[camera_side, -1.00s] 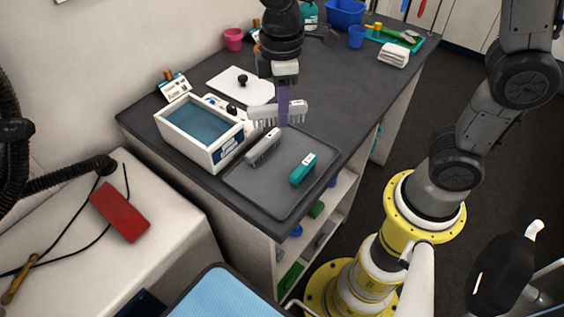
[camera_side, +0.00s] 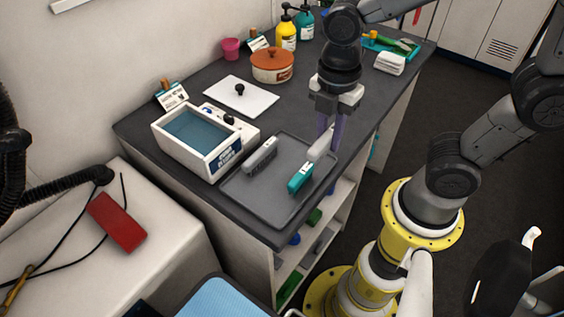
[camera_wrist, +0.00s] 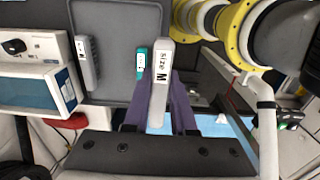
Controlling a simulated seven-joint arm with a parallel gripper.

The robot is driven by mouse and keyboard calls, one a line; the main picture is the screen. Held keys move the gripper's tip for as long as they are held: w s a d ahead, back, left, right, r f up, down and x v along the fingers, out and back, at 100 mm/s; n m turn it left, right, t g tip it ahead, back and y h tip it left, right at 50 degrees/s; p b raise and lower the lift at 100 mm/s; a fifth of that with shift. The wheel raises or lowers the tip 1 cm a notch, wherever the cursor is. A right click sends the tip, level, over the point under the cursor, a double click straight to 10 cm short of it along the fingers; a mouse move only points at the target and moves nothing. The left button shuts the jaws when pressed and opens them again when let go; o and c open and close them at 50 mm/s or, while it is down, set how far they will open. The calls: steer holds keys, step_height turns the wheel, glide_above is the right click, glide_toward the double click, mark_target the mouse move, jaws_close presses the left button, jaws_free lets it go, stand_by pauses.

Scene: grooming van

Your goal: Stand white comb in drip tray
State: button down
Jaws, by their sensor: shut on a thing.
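My gripper (camera_side: 328,148) is shut on the white comb (camera_side: 321,143), its purple fingers on either side of it. The comb is at the right edge of the grey drip tray (camera_side: 250,203), just behind the teal comb (camera_side: 300,179). I cannot tell whether it touches the tray or the teal comb. In the wrist view the white comb (camera_wrist: 160,82) shows its "Size M" label between the fingers (camera_wrist: 161,100), close beside the teal comb (camera_wrist: 140,63). The white comb's teeth are hidden.
A white water bath (camera_side: 199,140) stands left of the tray, with a white lid (camera_side: 241,97) behind it. An orange-brown lidded pot (camera_side: 272,66) and bottles stand farther back. The tray's front part is bare.

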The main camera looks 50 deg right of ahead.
steer(key=w, duration=0.1)
steer(key=w+f, duration=0.1)
steer(key=w+a+f, duration=0.1)
steer(key=shift+w, duration=0.4)
glide_above(282, 172)
steer(key=f, duration=0.5)
steer(key=shift+s+f, duration=0.25)
steer(key=shift+f, duration=0.05)
steer(key=shift+w+f, duration=0.15)
steer(key=shift+f, duration=1.5)
steer(key=shift+f, duration=0.15)
steer(key=c, duration=0.7)
jaws_free()
steer(key=shift+c, duration=0.2)
